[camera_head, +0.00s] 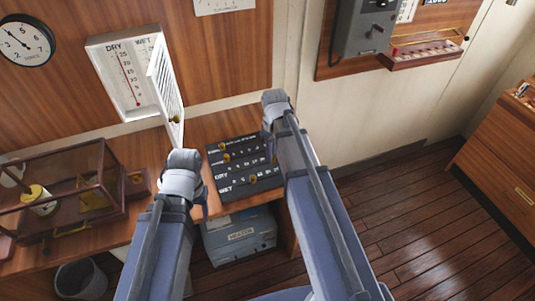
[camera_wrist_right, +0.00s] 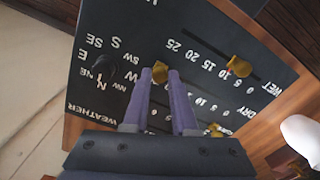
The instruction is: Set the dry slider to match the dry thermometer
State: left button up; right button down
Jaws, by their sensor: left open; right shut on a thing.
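The dry thermometer (camera_head: 125,80) is in a white wall box in the head view, at the left under DRY. Its thin red column reaches the upper part of the scale; the exact reading is too small to tell. The dry slider's brass knob (camera_wrist_right: 160,72) is between the fingers of my right gripper (camera_wrist_right: 161,88), which is shut on it. The DRY numbers beside it are partly hidden by my fingers. In the head view my right gripper (camera_head: 270,148) is over the right part of the black slider board (camera_head: 226,193). My left gripper (camera_head: 203,204) is open, left of the board.
The louvred white door (camera_head: 164,80) stands open and partly covers the WET side. The wet slider knob (camera_wrist_right: 240,66) and another brass knob (camera_wrist_right: 213,130) are nearby. A glass-sided case (camera_head: 75,185) stands on the desk at left. A grey box (camera_head: 238,237) is below the board.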

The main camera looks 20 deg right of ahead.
aim_at(274, 156)
jog(key=shift+d, duration=0.25)
jog(key=c, duration=0.7)
grip_release()
jog(key=shift+d, duration=0.1)
jog(key=shift+r, duration=0.15)
notch_tip(274, 156, up, 8)
jog(key=p, duration=0.8)
jog(key=shift+f, duration=0.2)
